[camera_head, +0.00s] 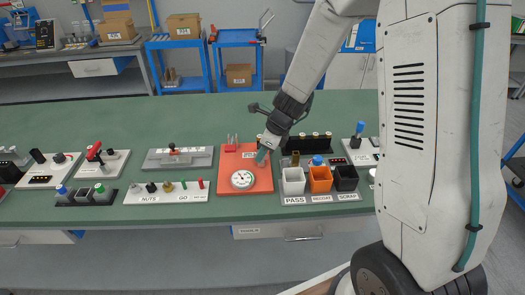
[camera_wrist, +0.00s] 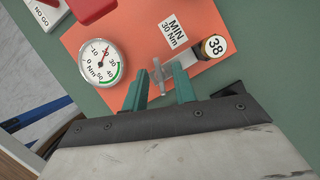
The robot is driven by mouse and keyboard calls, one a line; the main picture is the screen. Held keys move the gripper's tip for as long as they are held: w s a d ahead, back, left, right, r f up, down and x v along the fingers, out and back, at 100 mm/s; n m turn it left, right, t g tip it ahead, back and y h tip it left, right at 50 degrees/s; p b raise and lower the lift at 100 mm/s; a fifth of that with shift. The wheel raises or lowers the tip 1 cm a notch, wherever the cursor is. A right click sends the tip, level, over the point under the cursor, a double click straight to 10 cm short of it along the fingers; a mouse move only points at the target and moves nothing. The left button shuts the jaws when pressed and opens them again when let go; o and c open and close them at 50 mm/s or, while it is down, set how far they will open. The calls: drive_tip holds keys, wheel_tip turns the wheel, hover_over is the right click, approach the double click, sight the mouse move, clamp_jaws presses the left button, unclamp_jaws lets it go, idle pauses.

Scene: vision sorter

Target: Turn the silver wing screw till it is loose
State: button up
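The silver wing screw (camera_wrist: 158,73) shows in the wrist view on an orange board (camera_wrist: 105,32), at the end of a grey bar. At the bar's other end is a brass-rimmed part (camera_wrist: 214,46) marked 38. My gripper (camera_wrist: 161,88) has two teal fingers apart, one on each side of the wing screw, with gaps visible; I cannot tell whether the tips reach its depth. In the head view my gripper (camera_head: 263,156) is low over the right part of the orange board (camera_head: 232,163), and hides the wing screw.
A round dial gauge (camera_wrist: 101,61) in Nm stands on the board beside the left finger; it also shows in the head view (camera_head: 242,180). White (camera_head: 293,182), orange (camera_head: 320,180) and black bins (camera_head: 346,179) stand right of the board. A NUTS strip (camera_head: 165,197) lies left.

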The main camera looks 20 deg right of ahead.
clamp_jaws()
